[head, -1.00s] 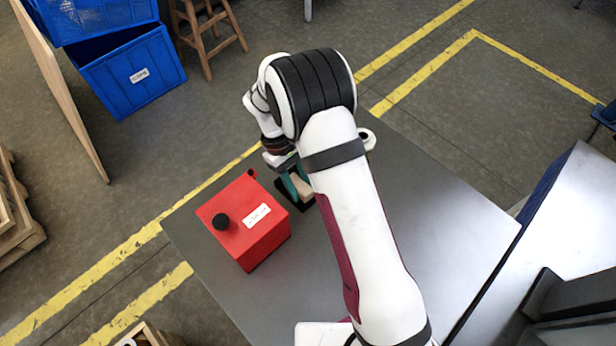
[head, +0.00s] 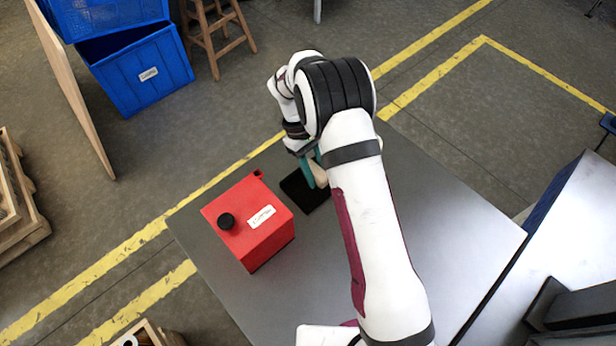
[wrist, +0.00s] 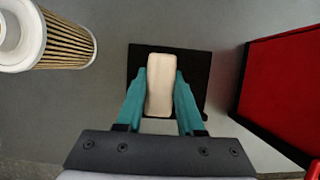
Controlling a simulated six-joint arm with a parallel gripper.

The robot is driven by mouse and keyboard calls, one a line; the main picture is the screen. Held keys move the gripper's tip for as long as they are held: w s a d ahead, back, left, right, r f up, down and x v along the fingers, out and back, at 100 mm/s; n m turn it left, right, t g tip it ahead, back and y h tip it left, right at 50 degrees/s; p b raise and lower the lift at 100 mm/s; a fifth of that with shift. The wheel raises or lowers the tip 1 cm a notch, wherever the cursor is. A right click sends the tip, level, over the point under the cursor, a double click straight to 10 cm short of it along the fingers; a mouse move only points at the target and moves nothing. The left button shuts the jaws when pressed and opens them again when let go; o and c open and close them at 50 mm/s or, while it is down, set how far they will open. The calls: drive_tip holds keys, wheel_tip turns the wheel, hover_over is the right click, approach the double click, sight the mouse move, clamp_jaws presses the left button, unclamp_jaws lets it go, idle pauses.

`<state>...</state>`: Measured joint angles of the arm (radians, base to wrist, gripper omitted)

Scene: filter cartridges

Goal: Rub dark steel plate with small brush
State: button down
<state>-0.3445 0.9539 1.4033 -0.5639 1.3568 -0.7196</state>
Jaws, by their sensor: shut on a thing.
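The small brush (wrist: 160,85) shows a pale, cream-coloured back in the wrist view; any bristles are hidden beneath. My gripper (wrist: 160,78) has teal fingers and is shut on the brush, one finger on each side. The dark steel plate (wrist: 200,75) is a black square lying flat on the grey table, behind and around the brush in this view. In the head view the plate (head: 298,193) lies right of the red box, and the brush (head: 320,175) is over its right part, partly hidden by my arm. I cannot tell whether the brush touches the plate.
A red box with a black cap (head: 250,225) stands just left of the plate on the grey table (head: 440,230). A pleated filter cartridge (wrist: 65,42) lies at the wrist view's upper left. The table's front right looks clear. Blue crates (head: 140,75) stand on the floor.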

drive_tip(key=shift+w+d, duration=1.15)
drive_tip(key=shift+s+a, duration=3.25)
drive_tip(key=shift+s+a+r, duration=0.1)
drive_tip(key=shift+a+r, duration=0.05)
wheel_tip(320, 180, up, 8)
